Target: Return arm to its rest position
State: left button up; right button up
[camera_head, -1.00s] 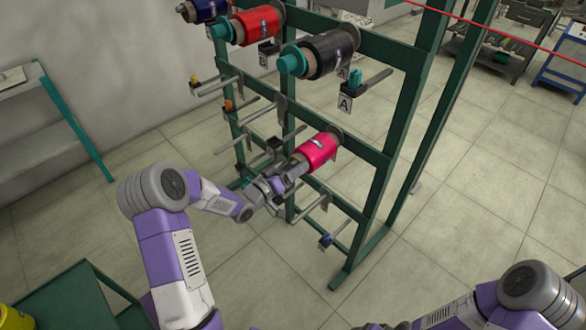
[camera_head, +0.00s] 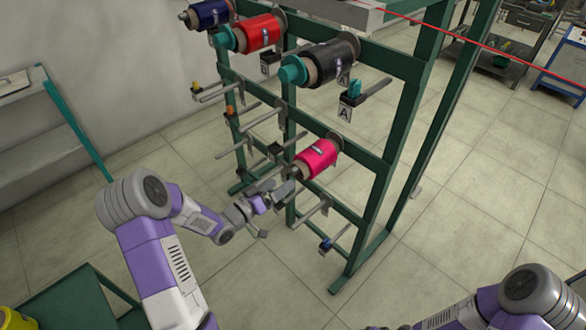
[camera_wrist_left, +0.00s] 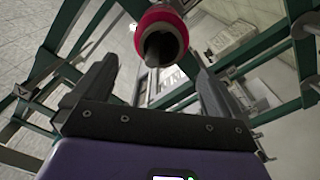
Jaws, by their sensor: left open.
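My left gripper (camera_head: 278,208) is open and empty, at the near left of the pink bobbin (camera_head: 317,158) and apart from it. The pink bobbin sits on a middle bar of the green rack (camera_head: 400,150). In the left wrist view, the two jaws of the gripper (camera_wrist_left: 155,70) stand wide apart, and the pink bobbin (camera_wrist_left: 163,22) shows end-on beyond them with its dark core. My left arm reaches in from the lower left. My right arm shows at the lower right, but its gripper is out of view.
Blue (camera_head: 210,14), red (camera_head: 259,32) and black (camera_head: 331,61) bobbins hang on the upper rack. Empty pegs jut towards me, including one with a blue clip (camera_head: 326,245). A green table (camera_head: 75,295) stands at lower left.

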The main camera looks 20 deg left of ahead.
pick_arm(q)
jog(key=shift+s+a, duration=0.1)
jog(key=shift+s, duration=0.05)
jog(key=s+d+f+n+g+y+p, duration=0.15)
jog(key=d+f+g, duration=0.25)
jog(key=d+f, duration=0.4)
jog(key=s+d+f+g, duration=0.3)
jog(key=s+f+g, duration=0.1)
jog(key=s, duration=0.3)
jog(key=s+d+f+m+g+p, duration=0.1)
jog(key=s+d+f+g, duration=0.3)
jog(key=s, duration=0.4)
jog(key=s+d+f+m+g+y, duration=0.1)
jog(key=s+d+f+g, duration=0.3)
jog(key=s+f, duration=0.2)
jog(key=shift+s+d+f, duration=0.15)
jog(key=shift+s+f, duration=0.05)
jog(key=shift+s, duration=0.6)
